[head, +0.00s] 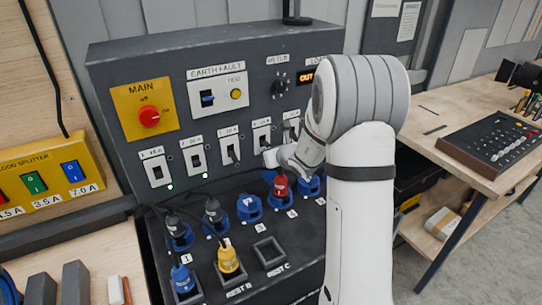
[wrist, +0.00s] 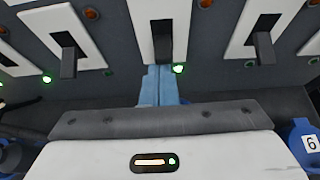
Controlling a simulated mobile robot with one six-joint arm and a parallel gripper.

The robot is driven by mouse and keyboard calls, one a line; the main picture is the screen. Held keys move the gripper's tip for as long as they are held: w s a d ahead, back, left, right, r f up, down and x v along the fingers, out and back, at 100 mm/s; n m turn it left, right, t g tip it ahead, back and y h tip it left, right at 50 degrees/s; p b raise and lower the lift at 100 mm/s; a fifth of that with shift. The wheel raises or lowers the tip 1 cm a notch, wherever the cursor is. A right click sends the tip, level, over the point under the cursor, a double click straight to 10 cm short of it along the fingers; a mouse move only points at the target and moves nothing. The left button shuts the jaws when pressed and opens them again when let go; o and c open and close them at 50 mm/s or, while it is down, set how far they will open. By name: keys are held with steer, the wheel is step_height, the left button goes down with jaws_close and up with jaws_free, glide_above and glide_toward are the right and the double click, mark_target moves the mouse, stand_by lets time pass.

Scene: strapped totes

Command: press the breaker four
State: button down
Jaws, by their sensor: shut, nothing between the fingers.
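The breaker four (head: 262,136) is a white plate with a dark lever, in the row on the grey panel, fourth from the left. What appears to be the same breaker stands at the top middle of the wrist view (wrist: 161,30), its dark lever hanging downward. My gripper (wrist: 155,80) is shut and empty, its blue fingers together just below that lever. I cannot tell whether the fingertips touch it. A green light (wrist: 179,69) glows beside the fingertips. In the head view my gripper (head: 268,155) is just below breaker four, its fingers hardly visible.
Neighbouring breakers stand close on both sides, one at left (wrist: 68,45) and one at right (wrist: 264,35). Below, blue sockets hold several plugs, including a red one (head: 281,188) close under my gripper. My arm hides the panel's right end. A bench (head: 480,90) stands at right.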

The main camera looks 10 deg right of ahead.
steer(key=shift+d, duration=0.25)
steer(key=shift+r+p, duration=0.3)
steer(key=shift+r, duration=0.7)
steer(key=shift+r, duration=0.2)
steer(key=s+d+r+p, duration=0.1)
steer(key=s+r+p, duration=0.3)
steer(key=r, duration=0.3)
steer(key=shift+s+d+r, duration=0.15)
steer(key=shift+s+r, duration=0.15)
steer(key=shift+s, duration=0.2)
